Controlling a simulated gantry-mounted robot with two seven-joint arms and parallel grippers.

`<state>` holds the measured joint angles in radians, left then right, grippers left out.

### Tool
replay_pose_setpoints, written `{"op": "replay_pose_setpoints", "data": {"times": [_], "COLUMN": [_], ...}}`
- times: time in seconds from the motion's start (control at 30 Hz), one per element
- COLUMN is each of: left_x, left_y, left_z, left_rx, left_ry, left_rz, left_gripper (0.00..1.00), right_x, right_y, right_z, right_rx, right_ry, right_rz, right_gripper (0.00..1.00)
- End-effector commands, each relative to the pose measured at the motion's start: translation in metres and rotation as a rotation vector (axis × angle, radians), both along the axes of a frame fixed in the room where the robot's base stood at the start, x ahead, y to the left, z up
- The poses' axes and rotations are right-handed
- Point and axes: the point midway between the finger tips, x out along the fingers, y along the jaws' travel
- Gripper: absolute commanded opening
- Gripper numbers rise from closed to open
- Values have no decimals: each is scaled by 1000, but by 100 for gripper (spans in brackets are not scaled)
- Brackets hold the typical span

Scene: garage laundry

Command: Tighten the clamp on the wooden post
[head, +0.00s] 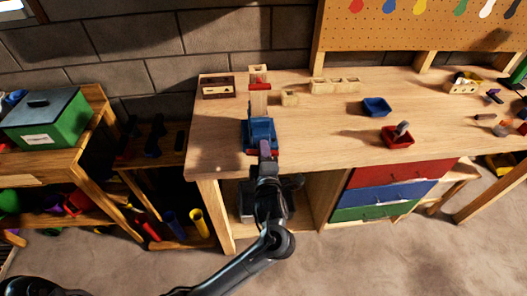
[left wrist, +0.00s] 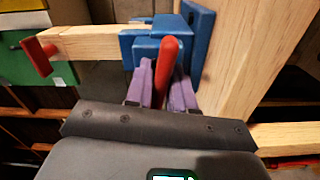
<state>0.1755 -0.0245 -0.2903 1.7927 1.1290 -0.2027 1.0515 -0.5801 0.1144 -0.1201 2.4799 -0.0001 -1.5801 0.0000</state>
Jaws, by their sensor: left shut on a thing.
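A clamp with a blue body (head: 262,131) and a pale wooden bar (head: 259,100) stands near the bench's left end. In the left wrist view its blue body (left wrist: 150,48), wooden bar (left wrist: 95,42) and red bar end (left wrist: 37,56) show. My left gripper (head: 265,150) reaches it from the front edge. Its purple fingers (left wrist: 164,84) are shut on the clamp's red handle (left wrist: 168,62). A broad piece of wood (left wrist: 262,55) fills the right of the wrist view beside a blue jaw; I cannot tell whether it is the post. My right gripper is out of view.
On the bench (head: 330,140) are a dark red box (head: 217,86), wooden blocks (head: 335,86), a blue tray (head: 376,107) and a red tray (head: 397,137). A shelf with a green bin (head: 45,120) stands at left.

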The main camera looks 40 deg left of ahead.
Motion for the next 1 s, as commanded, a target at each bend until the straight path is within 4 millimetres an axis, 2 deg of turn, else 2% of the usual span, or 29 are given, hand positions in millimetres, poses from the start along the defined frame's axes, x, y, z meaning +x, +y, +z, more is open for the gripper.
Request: {"op": "replay_pose_setpoints", "data": {"times": [0.37,1.0], "left_x": [0,-1], "left_y": [-1,0], "left_z": [2,4], "left_rx": [60,449], "left_ry": [65,462], "left_rz": [-1,-1], "left_gripper": [0,0], "right_x": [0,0], "right_y": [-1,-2], "right_z": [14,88], "right_rx": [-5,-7], "right_ry": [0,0], "right_rz": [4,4], "right_gripper": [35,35]}}
